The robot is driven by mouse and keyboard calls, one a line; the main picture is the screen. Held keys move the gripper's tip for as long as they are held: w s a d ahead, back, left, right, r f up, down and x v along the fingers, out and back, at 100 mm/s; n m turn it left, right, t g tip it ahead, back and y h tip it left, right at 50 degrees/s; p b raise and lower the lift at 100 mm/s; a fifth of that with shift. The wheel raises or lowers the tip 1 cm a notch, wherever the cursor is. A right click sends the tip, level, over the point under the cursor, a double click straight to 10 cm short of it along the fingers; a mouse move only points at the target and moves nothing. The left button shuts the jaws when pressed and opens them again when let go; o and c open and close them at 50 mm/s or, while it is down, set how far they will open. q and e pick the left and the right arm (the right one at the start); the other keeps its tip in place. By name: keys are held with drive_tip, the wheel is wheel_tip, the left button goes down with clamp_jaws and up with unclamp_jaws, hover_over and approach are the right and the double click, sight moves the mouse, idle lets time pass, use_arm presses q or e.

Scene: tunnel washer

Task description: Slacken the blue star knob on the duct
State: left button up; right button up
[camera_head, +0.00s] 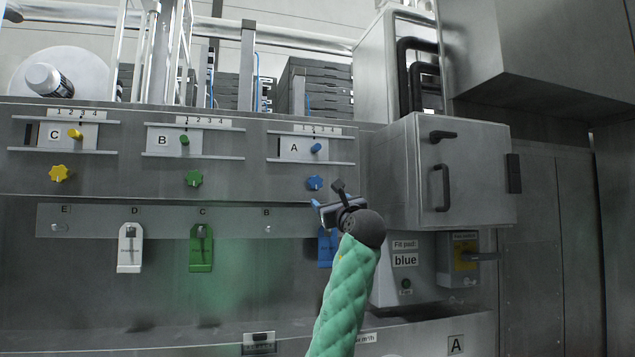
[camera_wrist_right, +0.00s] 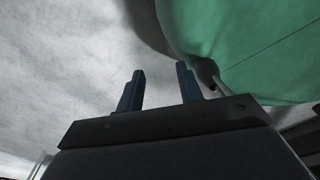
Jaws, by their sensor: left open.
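The blue star knob (camera_head: 315,183) sits on the grey duct panel, below the slide plate marked A (camera_head: 297,148) with its small blue peg. My left gripper (camera_head: 328,195) is open just below and right of the star knob in the head view, its fingers spread. One fingertip overlaps the area near the knob's lower edge; I cannot tell whether it touches. Nothing shows between the fingers. My right gripper (camera_wrist_right: 159,86) is open and empty in the right wrist view, before a pale blurred surface.
A yellow star knob (camera_head: 59,173) and a green star knob (camera_head: 194,178) are on the same panel. Below hang white (camera_head: 130,248), green (camera_head: 201,250) and blue (camera_head: 325,248) tags, the blue partly hidden. A grey cabinet (camera_head: 465,175) juts out at right.

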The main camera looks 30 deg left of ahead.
sight(317, 184)
use_arm(q)
drive_tip(key=w+a+r+p, duration=0.1)
drive_tip(key=a, duration=0.1)
drive_tip(key=w+a+r+p, duration=0.1)
drive_tip(key=r+p, duration=0.1)
drive_tip(key=w+a+r+p, duration=0.1)
drive_tip(key=a+r, duration=0.1)
drive_tip(key=shift+a, duration=0.3)
drive_tip(key=shift+w+a+p, duration=0.3)
drive_tip(key=shift+a+p, duration=0.1)
drive_tip(key=shift+p, duration=0.1)
use_arm(e)
drive_tip(key=s+r, duration=0.1)
drive_tip(key=s, duration=0.1)
drive_tip(key=s+d+r, duration=0.1)
drive_tip(key=s+r, duration=0.1)
drive_tip(key=shift+s+r, duration=0.15)
drive_tip(key=shift+r, duration=0.15)
drive_tip(key=shift+a, duration=0.1)
use_arm(q)
drive_tip(key=c, duration=1)
